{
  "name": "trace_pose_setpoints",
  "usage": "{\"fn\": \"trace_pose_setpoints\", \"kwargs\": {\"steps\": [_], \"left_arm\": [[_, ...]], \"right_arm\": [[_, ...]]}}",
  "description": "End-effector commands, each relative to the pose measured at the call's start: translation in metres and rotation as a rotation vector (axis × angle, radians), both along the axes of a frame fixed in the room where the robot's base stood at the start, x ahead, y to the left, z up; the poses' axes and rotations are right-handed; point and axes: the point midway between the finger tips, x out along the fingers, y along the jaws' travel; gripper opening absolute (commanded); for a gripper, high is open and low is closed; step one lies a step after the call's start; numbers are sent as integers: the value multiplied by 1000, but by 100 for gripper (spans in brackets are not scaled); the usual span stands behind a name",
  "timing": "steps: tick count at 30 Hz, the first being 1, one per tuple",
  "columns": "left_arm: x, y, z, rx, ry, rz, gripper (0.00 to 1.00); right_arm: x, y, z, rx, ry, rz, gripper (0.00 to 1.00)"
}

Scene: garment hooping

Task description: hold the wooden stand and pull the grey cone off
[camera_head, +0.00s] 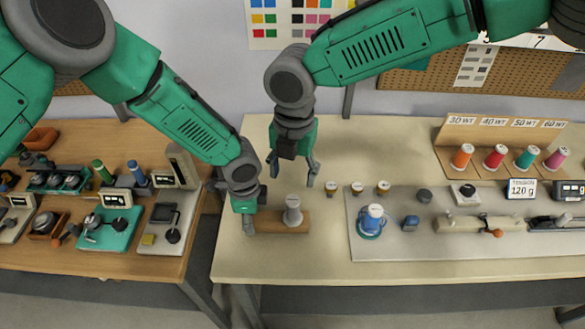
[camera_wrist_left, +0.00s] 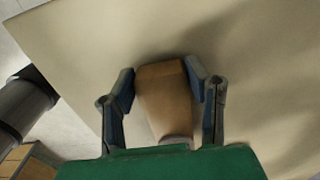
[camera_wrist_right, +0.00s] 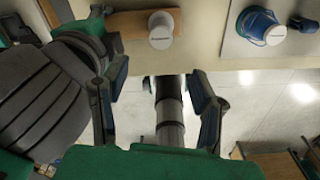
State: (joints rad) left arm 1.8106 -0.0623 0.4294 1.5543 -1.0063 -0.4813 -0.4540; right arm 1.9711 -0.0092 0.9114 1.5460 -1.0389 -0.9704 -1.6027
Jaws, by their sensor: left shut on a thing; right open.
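The wooden stand (camera_head: 268,227) lies on the light table near its left front edge. The grey cone (camera_head: 292,212) stands upright on the stand's right part. My left gripper (camera_head: 248,222) is shut on the stand's left end; the left wrist view shows the wooden stand (camera_wrist_left: 163,100) between both fingers. My right gripper (camera_head: 292,170) is open and empty, above and behind the cone, apart from it. In the right wrist view the cone (camera_wrist_right: 161,30) shows top-on, beyond the open fingers, on the wooden stand (camera_wrist_right: 127,28).
Several small spools (camera_head: 357,188) stand right of the cone. A grey mat (camera_head: 385,250) holds a blue-and-white cone-shaped thing (camera_head: 372,220) and tools. Coloured thread spools (camera_head: 495,157) stand at the back right. A cluttered brown table (camera_head: 165,262) is at left. The table behind the stand is clear.

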Motion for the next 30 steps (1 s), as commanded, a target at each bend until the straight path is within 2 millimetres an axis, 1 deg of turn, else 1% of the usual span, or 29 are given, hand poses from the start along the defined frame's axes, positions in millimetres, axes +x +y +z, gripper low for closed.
{"fn": "trace_pose_setpoints", "kwargs": {"steps": [4, 8, 15, 21, 25, 30], "left_arm": [[-2, 1, -2, 2, 4, 0, 4], [-2, 1, -2, 2, 4, 0, 4], [-2, 1, -3, 2, 5, 0, 4], [-2, 1, -3, 2, 5, 0, 4], [-2, 1, -3, 3, 5, 0, 4], [-2, 1, -3, 3, 6, 0, 4]], "right_arm": [[3, 1, -5, -16, -18, 28, 53], [3, 0, -22, -18, -17, 28, 53], [3, 1, -68, -16, -15, 26, 53], [3, 1, -100, -15, -17, 26, 53], [3, 1, -113, -15, -19, 26, 53], [3, 1, -119, -14, -19, 26, 53]]}}
